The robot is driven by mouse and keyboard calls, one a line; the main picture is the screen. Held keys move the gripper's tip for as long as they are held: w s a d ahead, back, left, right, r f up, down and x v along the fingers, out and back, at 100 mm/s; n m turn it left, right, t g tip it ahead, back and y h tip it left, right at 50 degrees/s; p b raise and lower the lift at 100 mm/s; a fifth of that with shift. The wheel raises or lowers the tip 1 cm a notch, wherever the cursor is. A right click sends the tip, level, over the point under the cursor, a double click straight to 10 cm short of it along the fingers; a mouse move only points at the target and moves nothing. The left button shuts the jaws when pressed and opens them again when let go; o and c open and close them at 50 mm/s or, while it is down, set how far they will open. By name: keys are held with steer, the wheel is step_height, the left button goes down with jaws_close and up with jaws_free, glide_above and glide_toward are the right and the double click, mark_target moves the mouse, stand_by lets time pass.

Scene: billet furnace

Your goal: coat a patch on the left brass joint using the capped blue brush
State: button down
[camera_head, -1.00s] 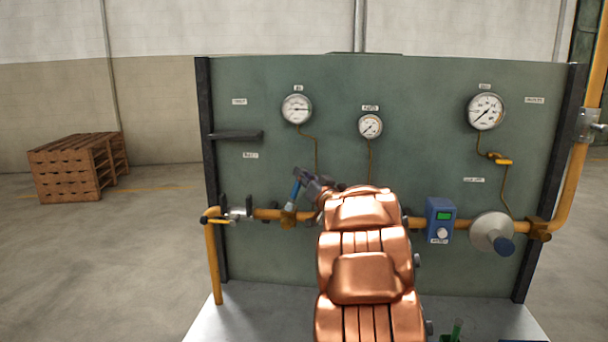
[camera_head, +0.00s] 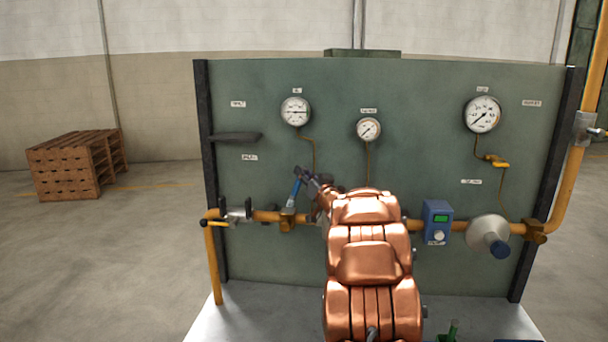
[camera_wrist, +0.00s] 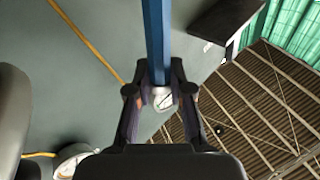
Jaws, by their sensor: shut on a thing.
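My gripper (camera_head: 306,178) is shut on the blue brush (camera_head: 295,191) in front of the panel. In the head view the brush slants down and to the left from the fingers, its lower end at or just in front of the left brass joint (camera_head: 287,221) on the yellow pipe. I cannot tell whether it touches the joint. In the wrist view the blue handle (camera_wrist: 154,40) runs up from between the two fingers (camera_wrist: 160,95), with a pale piece at the grip. The cap and any coating on the joint cannot be made out.
A valve (camera_head: 238,212) sits on the pipe left of the joint. A dark shelf (camera_head: 235,138) juts out above it. Gauges (camera_head: 295,111) and thin brass tubes are on the panel. A blue meter box (camera_head: 437,222) stands right of my arm. A green item (camera_head: 453,328) shows at the bottom.

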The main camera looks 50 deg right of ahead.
steer(key=shift+r+p, duration=2.4)
steer(key=shift+r, duration=0.6)
steer(key=shift+r, duration=1.45)
steer(key=shift+f, duration=0.1)
steer(key=shift+w+a+f+b, duration=0.1)
steer(key=shift+f+b, duration=0.1)
steer(key=shift+f, duration=0.2)
steer(key=shift+w+a+f+b, duration=0.1)
steer(key=shift+f+b, duration=0.05)
steer(key=shift+f, duration=0.25)
